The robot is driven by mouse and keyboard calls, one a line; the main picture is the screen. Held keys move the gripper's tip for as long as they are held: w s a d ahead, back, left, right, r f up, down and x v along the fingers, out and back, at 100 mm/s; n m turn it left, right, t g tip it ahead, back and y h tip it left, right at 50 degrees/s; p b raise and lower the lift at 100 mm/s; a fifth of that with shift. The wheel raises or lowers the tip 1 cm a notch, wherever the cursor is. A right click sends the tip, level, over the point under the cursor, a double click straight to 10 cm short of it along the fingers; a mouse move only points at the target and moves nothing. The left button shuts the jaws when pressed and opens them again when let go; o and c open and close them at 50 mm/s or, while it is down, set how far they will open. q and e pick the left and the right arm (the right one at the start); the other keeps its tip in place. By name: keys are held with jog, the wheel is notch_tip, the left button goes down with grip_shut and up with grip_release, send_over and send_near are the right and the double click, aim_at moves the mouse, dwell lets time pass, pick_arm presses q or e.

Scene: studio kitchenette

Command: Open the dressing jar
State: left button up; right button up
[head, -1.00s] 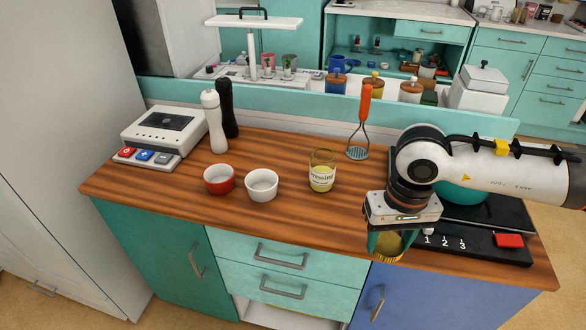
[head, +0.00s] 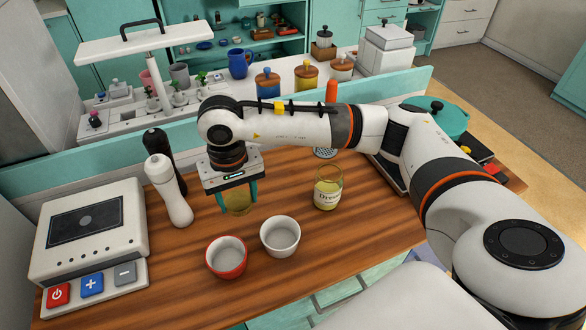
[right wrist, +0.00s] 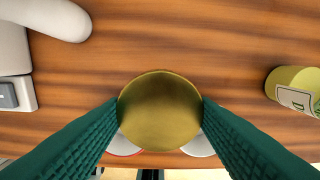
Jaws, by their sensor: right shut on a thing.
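The dressing jar (head: 328,188) is a clear glass with pale yellow dressing and a white label, upright on the wooden counter; its top shows no lid. It also shows at the right edge of the right wrist view (right wrist: 296,90). My right gripper (head: 238,200) is to the left of the jar, pointing down, shut on a round gold lid (right wrist: 160,110). The lid sits between the green fingers, seen from above in the right wrist view. I cannot tell whether it touches the counter. My left gripper is not in view.
A red bowl (head: 227,257) and a white bowl (head: 280,236) stand in front of the lid. White and black mills (head: 168,190) and a scale-like appliance (head: 90,232) are to the left. A ledge with canisters (head: 306,76) runs behind. Bare counter lies between lid and jar.

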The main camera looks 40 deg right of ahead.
jog(key=shift+f, duration=0.35)
jog(key=p, duration=0.1)
send_over(247, 231)
notch_tip(247, 231, down, 5)
jog(key=shift+f, duration=0.8)
notch_tip(247, 231, down, 3)
jog(key=shift+r+p, duration=0.1)
jog(key=shift+p, duration=0.2)
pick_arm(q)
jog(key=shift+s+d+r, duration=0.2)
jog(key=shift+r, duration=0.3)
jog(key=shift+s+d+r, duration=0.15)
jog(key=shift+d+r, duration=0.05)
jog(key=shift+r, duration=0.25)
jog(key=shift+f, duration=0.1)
pick_arm(e)
jog(key=shift+f+b, duration=0.2)
jog(key=shift+b, duration=0.1)
jog(key=o, duration=1.1)
jog(key=shift+c, duration=0.2)
